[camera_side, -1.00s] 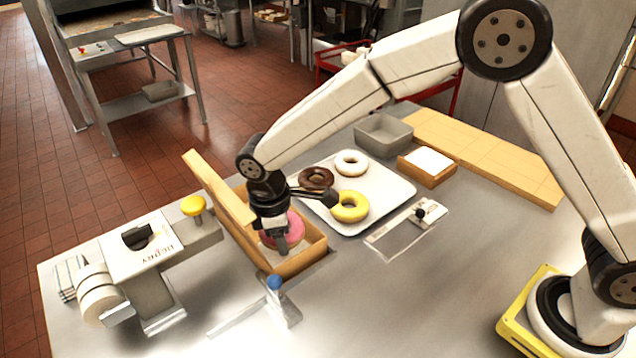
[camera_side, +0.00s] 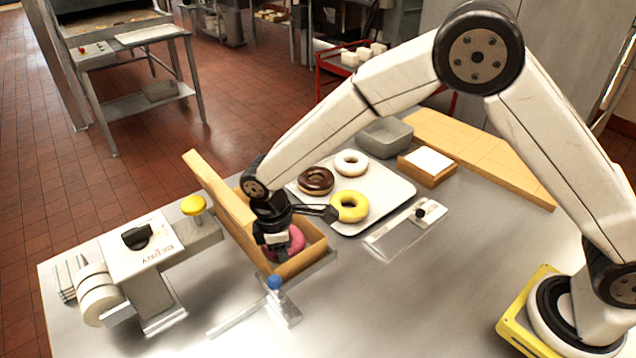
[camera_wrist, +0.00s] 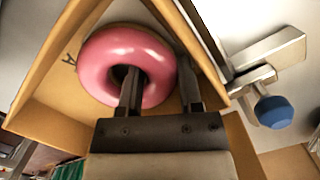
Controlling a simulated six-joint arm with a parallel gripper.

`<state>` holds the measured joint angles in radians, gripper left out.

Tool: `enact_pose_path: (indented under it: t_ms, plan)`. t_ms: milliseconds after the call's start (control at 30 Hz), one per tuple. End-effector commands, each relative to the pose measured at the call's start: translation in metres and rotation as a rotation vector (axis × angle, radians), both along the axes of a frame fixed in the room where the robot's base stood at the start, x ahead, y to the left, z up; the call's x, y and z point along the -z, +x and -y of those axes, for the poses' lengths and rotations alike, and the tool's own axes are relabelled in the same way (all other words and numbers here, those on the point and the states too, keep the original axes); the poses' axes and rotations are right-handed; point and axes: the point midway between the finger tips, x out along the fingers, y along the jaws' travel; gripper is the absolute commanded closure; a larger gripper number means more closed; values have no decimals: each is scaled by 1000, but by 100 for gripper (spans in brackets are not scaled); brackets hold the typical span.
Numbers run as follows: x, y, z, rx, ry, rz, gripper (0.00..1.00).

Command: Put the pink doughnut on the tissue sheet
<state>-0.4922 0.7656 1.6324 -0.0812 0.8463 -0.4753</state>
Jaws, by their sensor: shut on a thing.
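The pink doughnut (camera_side: 296,241) is inside an open tan cardboard box (camera_side: 312,254) with its lid up. In the wrist view the doughnut (camera_wrist: 105,62) lies between the box walls. My gripper (camera_wrist: 160,78) has one finger in the doughnut's hole and the other outside its right side, shut on the ring. In the side view my gripper (camera_side: 277,248) hides part of the doughnut. White sheets (camera_side: 428,160), possibly the tissue, lie in a small wooden holder at the back right. I cannot tell whether any sheet lies under the doughnut.
A white tray (camera_side: 388,205) holds brown, white and yellow doughnuts right of the box. A grey bin (camera_side: 385,138) stands behind. A clear plate with a black knob (camera_side: 420,213) lies right of the tray. A blue-knobbed fixture (camera_side: 274,282) stands close in front of the box. The front-right table is clear.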

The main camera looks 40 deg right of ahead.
Motion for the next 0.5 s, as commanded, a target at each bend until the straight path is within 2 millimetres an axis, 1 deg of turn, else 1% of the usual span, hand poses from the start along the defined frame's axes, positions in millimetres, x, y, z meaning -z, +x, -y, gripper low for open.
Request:
enact_pose_path:
  t_ms: [100, 133, 167, 200, 500]
  plan:
    - [3, 0, 0, 0, 0, 0, 100]
    - [3, 0, 0, 0, 0, 0, 51]
    - [3, 0, 0, 0, 0, 0, 42]
    - [3, 0, 0, 0, 0, 0, 40]
    - [2, 0, 0, 0, 0, 0, 40]
